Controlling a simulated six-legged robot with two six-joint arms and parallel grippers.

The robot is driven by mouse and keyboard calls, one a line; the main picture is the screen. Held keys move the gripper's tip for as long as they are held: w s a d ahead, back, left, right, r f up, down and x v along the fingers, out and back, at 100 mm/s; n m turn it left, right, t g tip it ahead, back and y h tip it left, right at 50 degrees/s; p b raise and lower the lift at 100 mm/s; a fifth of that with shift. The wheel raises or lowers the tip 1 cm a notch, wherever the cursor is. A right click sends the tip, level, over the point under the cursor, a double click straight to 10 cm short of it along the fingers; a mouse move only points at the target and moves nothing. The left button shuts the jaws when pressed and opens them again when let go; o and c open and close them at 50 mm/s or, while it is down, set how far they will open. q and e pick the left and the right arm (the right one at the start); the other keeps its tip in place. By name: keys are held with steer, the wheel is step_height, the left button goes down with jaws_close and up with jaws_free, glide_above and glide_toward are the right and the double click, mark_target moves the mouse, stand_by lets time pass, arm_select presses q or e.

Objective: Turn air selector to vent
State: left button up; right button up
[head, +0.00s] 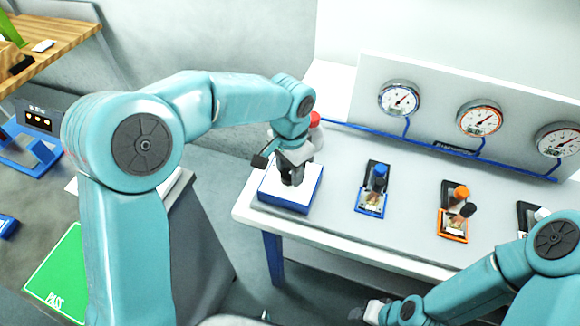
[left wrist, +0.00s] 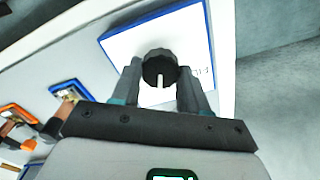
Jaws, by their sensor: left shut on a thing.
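The air selector is a black ribbed knob (left wrist: 159,66) with a white pointer line, on a white panel with a blue edge (left wrist: 118,50). In the left wrist view the pointer line points toward my gripper's palm. My left gripper (head: 291,180) is over this panel, which also shows in the head view (head: 273,195). Its two fingers are shut on the knob's sides. Letters starting "FI" show at the panel's right; the rest is hidden, and I see no vent mark. The end of my right arm (head: 372,312) is low at the bottom edge, its jaws unclear.
The panel stands at the left end of a white bench (head: 335,222). To its right are a blue-handled valve (head: 379,172) and an orange-handled valve (head: 461,193). Three round gauges (head: 399,98) and a blue pipe (head: 370,132) line the back. A red part (head: 315,118) shows behind my left wrist.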

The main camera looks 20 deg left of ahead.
mark_target(290, 174)
arm_select(q)
steer(key=shift+r+m+p, duration=0.1)
steer(key=shift+m+p, duration=0.2)
steer(key=shift+m, duration=2)
steer(key=o, duration=1.1)
steer(key=shift+c, duration=0.2)
step_height(290, 174, up, 16)
steer(key=shift+r, duration=0.15)
steer(key=shift+s, duration=0.1)
